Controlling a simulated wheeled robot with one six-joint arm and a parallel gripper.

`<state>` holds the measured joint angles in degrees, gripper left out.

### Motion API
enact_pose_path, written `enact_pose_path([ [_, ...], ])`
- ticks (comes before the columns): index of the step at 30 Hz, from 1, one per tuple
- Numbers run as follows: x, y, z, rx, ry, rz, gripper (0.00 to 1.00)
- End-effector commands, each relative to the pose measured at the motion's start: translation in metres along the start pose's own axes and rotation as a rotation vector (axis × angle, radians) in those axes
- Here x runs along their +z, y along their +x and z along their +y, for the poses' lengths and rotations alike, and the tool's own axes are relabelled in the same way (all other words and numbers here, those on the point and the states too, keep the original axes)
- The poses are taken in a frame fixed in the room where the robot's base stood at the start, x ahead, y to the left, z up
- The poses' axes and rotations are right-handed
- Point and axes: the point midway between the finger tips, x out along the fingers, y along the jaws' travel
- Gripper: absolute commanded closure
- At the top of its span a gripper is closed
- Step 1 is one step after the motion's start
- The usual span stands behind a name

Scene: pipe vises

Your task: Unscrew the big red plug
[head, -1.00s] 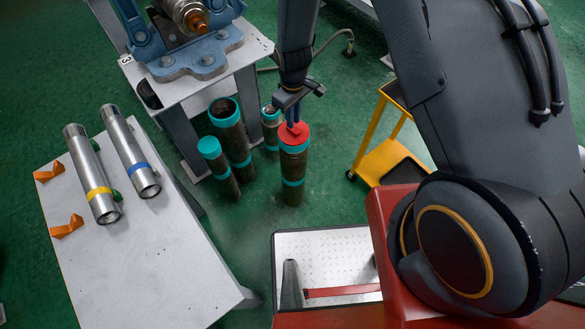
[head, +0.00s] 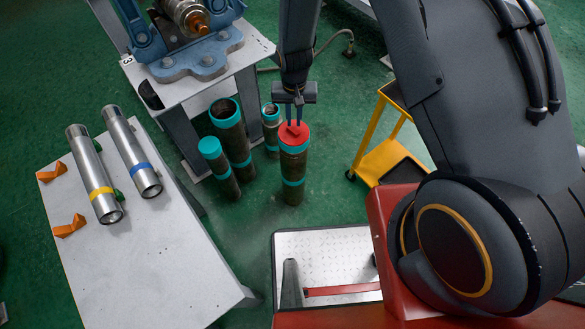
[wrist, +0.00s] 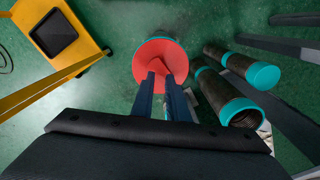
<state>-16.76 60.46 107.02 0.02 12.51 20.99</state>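The big red plug (head: 293,133) sits in the top of an upright brown pipe (head: 292,165) with teal bands, standing on the green floor. In the wrist view the plug (wrist: 160,63) is a round red disc with a raised bar across its middle. My gripper (head: 295,122) points straight down over the plug. In the wrist view its two dark fingers (wrist: 160,76) stand close together, one on each side of the raised bar, and appear shut on it. The thread and the plug's underside are hidden.
Several teal-capped or teal-rimmed pipes (head: 228,112) stand close to the left. A grey table (head: 175,235) holds two steel pipes. A blue vise (head: 195,55) is on a stand behind. A yellow cart (head: 385,155) stands to the right.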

Motion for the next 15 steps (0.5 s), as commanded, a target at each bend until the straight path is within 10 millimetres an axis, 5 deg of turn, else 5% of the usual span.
enact_pose_path([
  [15, 0.0006, -0.0002, 0.0018, 0.0, 0.431, 0.0, 0.86],
])
